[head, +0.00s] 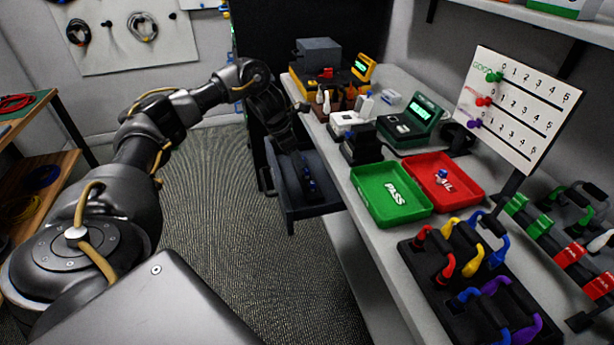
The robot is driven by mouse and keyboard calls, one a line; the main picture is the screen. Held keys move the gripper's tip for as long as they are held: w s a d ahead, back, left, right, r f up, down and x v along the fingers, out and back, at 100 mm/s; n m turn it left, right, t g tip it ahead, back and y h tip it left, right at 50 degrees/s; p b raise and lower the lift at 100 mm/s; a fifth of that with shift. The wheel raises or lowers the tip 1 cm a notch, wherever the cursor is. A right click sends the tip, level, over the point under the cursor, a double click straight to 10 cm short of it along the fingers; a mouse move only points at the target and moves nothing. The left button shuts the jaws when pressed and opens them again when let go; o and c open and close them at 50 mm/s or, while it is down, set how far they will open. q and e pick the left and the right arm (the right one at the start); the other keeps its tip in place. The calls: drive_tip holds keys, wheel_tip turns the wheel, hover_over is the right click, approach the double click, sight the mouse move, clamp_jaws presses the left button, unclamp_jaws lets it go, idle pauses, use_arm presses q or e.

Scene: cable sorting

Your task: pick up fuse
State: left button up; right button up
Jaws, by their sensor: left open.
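My left arm reaches in from the left, and its dark left gripper (289,138) hangs open above the back of an open dark drawer (300,212) under the bench edge. Small blue items (310,184) stand in the drawer, in front of and below the gripper and apart from it. They are too small and dark for me to tell whether one is a fuse. A small blue and white item (441,175) lies in the red FAIL tray (462,200). My right gripper is not in view.
The green PASS tray (396,218) sits beside the red tray and looks empty. Behind them stand a green-screened tester (412,122) and a white device (349,122). A rack of coloured cables (440,275) fills the near bench. The floor left of the drawer is clear.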

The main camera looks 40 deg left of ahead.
sight(306, 170)
use_arm(q)
drive_tip(key=x, duration=0.5)
drive_tip(key=shift+d+p, duration=0.4)
clamp_jaws()
